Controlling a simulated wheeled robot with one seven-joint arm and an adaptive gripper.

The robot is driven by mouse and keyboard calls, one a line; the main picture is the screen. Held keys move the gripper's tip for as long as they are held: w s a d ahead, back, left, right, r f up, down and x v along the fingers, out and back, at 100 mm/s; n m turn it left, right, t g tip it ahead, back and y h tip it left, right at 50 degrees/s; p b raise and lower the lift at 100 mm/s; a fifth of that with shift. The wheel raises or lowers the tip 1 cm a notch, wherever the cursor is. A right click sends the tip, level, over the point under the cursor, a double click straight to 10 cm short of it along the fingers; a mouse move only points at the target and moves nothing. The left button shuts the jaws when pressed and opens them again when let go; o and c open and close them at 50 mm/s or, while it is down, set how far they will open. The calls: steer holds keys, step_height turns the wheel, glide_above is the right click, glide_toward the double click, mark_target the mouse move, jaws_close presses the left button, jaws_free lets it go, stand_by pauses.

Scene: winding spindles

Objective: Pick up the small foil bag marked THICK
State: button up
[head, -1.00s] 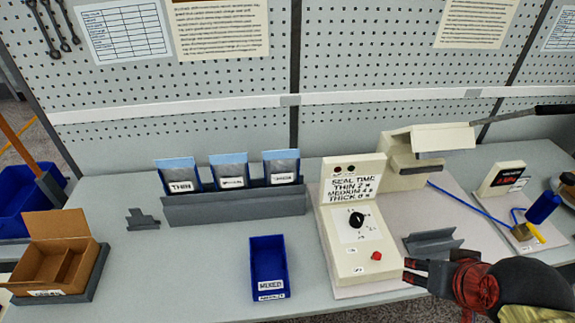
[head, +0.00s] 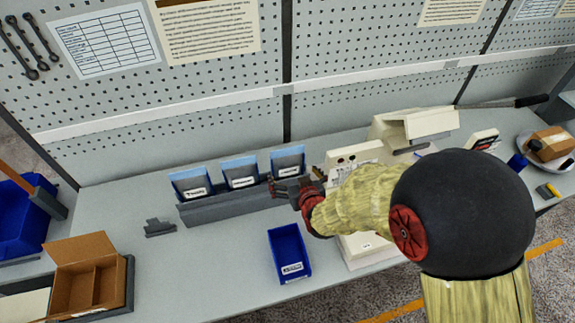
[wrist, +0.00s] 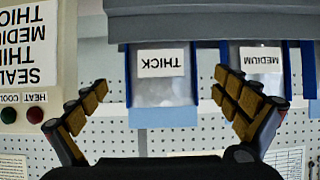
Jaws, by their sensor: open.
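The small foil bag marked THICK (wrist: 165,95) stands in a grey rack (wrist: 205,25), shown upside down in the wrist view. It is silvery with blue edges and a white label. In the head view this bag (head: 288,160) is the rightmost of three, its lower part hidden behind my gripper. My gripper (head: 276,187) is open and empty in front of the bag. In the wrist view its fingers (wrist: 160,84) appear on either side of the bag; I cannot tell how much depth separates them.
The MEDIUM bag (wrist: 262,70) stands close beside, near one finger in the wrist view. The THIN bag (head: 190,183) is at the rack's left end. A blue bin (head: 289,254) stands in front of the rack. The sealing machine (head: 355,152) is just right of my gripper.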

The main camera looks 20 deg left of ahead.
mark_target(289, 171)
steer(key=x, duration=0.5)
steer(key=shift+a+f, duration=0.1)
steer(key=shift+f, duration=0.35)
steer(key=shift+w+a+f, duration=0.2)
steer(key=shift+w+a, duration=0.1)
steer(key=shift+w, duration=0.25)
steer(key=c, duration=0.4)
steer(key=c, duration=0.7)
steer(key=shift+c, duration=0.2)
